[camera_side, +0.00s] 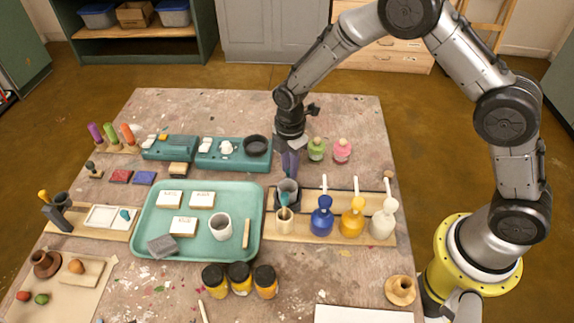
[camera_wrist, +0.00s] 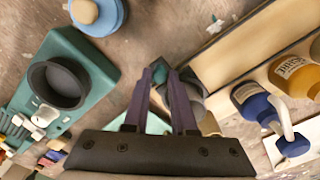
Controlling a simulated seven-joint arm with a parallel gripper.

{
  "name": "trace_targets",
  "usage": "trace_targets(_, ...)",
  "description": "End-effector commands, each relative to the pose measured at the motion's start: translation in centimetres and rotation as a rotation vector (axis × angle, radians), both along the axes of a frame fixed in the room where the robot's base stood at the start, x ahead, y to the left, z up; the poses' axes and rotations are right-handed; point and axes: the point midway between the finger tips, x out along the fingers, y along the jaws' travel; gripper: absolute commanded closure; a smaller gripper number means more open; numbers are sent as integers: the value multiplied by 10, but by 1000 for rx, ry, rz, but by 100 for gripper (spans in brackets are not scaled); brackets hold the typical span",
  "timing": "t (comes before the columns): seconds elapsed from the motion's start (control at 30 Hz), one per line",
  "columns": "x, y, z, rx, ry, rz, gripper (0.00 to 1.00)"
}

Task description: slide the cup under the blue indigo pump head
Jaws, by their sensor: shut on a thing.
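A dark grey cup (camera_side: 288,188) is directly below my gripper (camera_side: 290,176), behind a small beige pot (camera_side: 284,221). In the wrist view my gripper (camera_wrist: 165,76) has its fingertips close together at the grey cup (camera_wrist: 188,92). It is shut on the cup, seemingly at the rim; the fingers hide the exact contact. A teal tip shows beside the fingertips. The blue indigo pump bottle (camera_side: 322,218) stands to the right and nearer the camera, its pale head above it. It also shows at the right of the wrist view (camera_wrist: 255,103).
A yellow pump bottle (camera_side: 352,221) and a white one (camera_side: 383,222) stand right of the blue one. A teal tray (camera_side: 165,252) with blocks and a white cup (camera_side: 220,227) lies left. A teal stand with a black bowl (camera_side: 255,146) is behind left. Green and pink bottles stand behind right.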

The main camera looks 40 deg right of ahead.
Motion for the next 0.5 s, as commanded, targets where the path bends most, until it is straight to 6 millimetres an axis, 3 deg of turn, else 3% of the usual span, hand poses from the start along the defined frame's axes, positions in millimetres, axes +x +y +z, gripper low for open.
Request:
trace_targets(0.3,-47,-49,2,-1,0,-5,100)
trace_targets(0.5,-58,-59,2,0,-3,-2,100)
